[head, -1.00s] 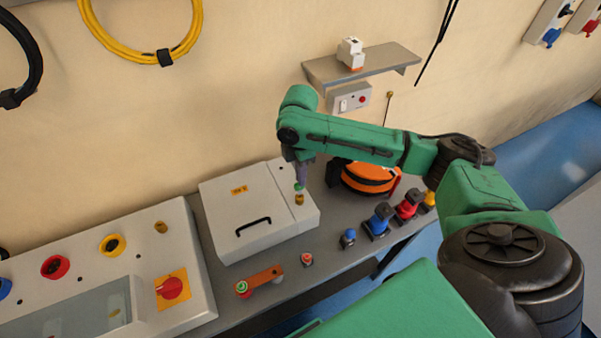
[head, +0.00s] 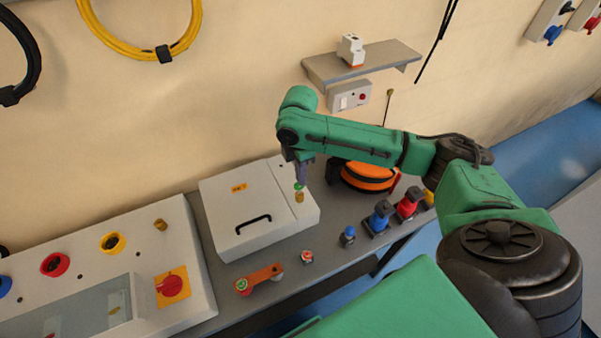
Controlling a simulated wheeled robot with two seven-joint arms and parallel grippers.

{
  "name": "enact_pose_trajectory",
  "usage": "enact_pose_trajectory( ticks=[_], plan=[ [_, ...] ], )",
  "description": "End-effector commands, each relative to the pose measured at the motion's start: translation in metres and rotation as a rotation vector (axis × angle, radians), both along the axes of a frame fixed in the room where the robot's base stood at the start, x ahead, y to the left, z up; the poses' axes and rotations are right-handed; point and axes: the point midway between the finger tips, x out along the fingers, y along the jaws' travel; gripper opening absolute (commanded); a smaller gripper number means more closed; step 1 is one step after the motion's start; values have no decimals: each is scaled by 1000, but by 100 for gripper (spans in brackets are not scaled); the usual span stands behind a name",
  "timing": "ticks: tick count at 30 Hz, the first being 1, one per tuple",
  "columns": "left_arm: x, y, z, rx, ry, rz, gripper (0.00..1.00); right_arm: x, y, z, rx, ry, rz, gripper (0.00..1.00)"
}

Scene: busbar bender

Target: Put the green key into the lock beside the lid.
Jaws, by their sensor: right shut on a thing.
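The grey box with the lid (head: 232,208) stands on the bench, with a black handle on its front part. A brass lock (head: 299,197) sits on the box's right strip, beside the lid. My right gripper (head: 300,181) points down right above the lock. The green key (head: 298,186) shows as a small green piece at its fingertips, just over the brass lock. The gripper is shut on the key. Whether the key's tip is inside the lock or just above it, I cannot tell. My left gripper is not in view.
A control panel (head: 192,240) with a red rotary switch (head: 172,286) stands at the left. An orange bar (head: 262,277) and a small red-topped part (head: 307,257) lie in front of the box. Blue plugs (head: 379,218), a red plug (head: 407,204) and an orange reel (head: 368,177) are at the right.

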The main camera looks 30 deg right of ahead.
Motion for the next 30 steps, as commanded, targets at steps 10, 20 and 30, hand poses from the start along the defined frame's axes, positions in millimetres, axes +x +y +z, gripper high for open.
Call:
enact_pose_trajectory(
  ticks=[10,20,30],
  plan=[
    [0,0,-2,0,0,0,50,0,0,-9,0,0,1,0],
    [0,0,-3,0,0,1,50,0,0,-18,0,1,0,0],
    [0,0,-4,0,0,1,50,0,0,-25,0,-1,0,15]
  ],
)
